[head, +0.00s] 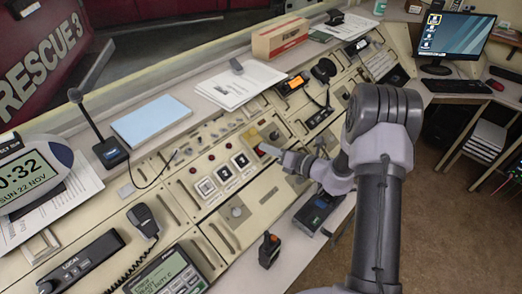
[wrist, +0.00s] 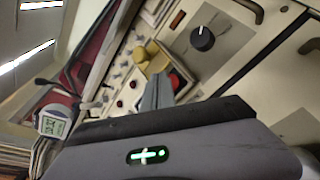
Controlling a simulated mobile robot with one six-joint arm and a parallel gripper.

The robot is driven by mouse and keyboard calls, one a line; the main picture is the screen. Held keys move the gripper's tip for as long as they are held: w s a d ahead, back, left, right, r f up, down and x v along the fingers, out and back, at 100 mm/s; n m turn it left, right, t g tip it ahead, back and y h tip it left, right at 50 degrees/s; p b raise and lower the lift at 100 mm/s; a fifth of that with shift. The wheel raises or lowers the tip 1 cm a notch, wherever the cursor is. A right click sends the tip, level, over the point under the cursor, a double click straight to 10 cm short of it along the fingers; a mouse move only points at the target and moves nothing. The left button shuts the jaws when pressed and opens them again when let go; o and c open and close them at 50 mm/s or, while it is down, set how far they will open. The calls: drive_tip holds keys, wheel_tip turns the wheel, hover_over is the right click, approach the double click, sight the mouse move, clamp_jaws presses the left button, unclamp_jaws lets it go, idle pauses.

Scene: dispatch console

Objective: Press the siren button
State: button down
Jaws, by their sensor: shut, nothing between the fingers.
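My gripper (head: 267,148) is shut and empty, and its fingertips reach over the sloped console panel. In the wrist view the grey fingers (wrist: 157,92) point at the panel beside a red button (wrist: 178,80) on a dark square base. The fingers cover part of that button. In the head view a bit of red (head: 259,153) shows right at the fingertips. A yellow piece (wrist: 152,58) stands beside the red button, and it also shows in the head view (head: 253,136). I cannot read a siren label, nor tell whether the fingers touch the button.
Square black-and-white switches (head: 223,173) sit in a row left of the fingertips. A black knob (wrist: 203,38) is close by in the wrist view.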

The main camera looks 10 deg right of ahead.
drive_tip(key=shift+w+f, duration=0.1)
drive_tip(key=shift+f, duration=0.1)
drive_tip(key=shift+w+a+f+b, duration=0.25)
drive_tip(key=shift+f+b, duration=0.15)
drive_tip(key=shift+f, duration=0.15)
idle(1.0)
drive_tip(key=shift+r, duration=0.1)
drive_tip(key=shift+s+d+r+p, duration=0.3)
drive_tip(key=shift+s+r+p, duration=0.1)
drive_tip(key=shift+r+p, duration=0.3)
drive_tip(key=shift+r, duration=0.15)
drive_tip(key=r+p, duration=0.1)
drive_tip(key=s+d+r+p, duration=0.1)
drive_tip(key=s+r+p, duration=0.1)
drive_tip(key=r, duration=0.1)
drive_tip(key=shift+s+d, duration=0.15)
drive_tip(key=shift+d, duration=0.15)
